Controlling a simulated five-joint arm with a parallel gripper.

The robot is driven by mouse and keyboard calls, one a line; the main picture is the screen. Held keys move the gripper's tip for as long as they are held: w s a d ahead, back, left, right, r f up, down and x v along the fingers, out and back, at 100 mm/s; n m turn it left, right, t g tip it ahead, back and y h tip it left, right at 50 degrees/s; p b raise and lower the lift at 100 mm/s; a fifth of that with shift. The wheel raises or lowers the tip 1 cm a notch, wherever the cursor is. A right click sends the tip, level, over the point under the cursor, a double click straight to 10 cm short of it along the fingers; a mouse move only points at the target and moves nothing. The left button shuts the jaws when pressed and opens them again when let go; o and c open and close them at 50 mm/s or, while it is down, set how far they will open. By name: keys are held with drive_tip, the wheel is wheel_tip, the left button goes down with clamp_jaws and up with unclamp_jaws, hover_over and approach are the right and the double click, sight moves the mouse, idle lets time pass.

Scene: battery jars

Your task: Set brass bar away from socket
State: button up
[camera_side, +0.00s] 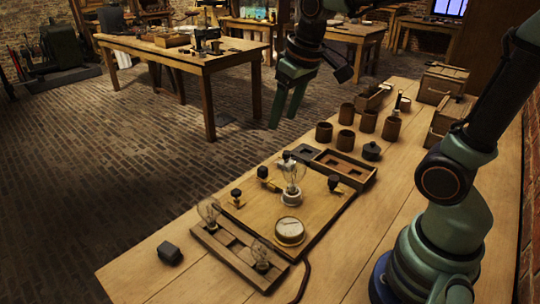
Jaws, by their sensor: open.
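A wooden board (320,212) lies on the bench. A glass bulb (292,176) stands upright in a white socket (291,198) near its middle. A small brass piece (269,184) lies by a black knob (262,172) to the left of the socket; it may be the brass bar, but it is too small to be sure. Other black-knobbed terminals (236,193) stand on the board. My gripper (282,122) hangs fingers down, open and empty, well above and apart from the board.
A round dial (290,230) sits at the board's front. A wooden rack (228,254) holds two bulbs. A black block (170,252) lies at left. Behind the board are a compartment tray (358,183) and several brown jars (346,114). Bare bench shows at front left.

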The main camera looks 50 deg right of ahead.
drive_tip(key=w+d+f+g, duration=0.2)
drive_tip(key=w+f, duration=0.1)
drive_tip(key=w, duration=0.3)
drive_tip(key=g, duration=0.1)
hover_over(263, 168)
wheel_tip(263, 168, down, 6)
wheel_tip(263, 168, down, 12)
drive_tip(key=shift+w+r, duration=0.1)
drive_tip(key=shift+r, duration=0.1)
clamp_jaws()
idle(1.2)
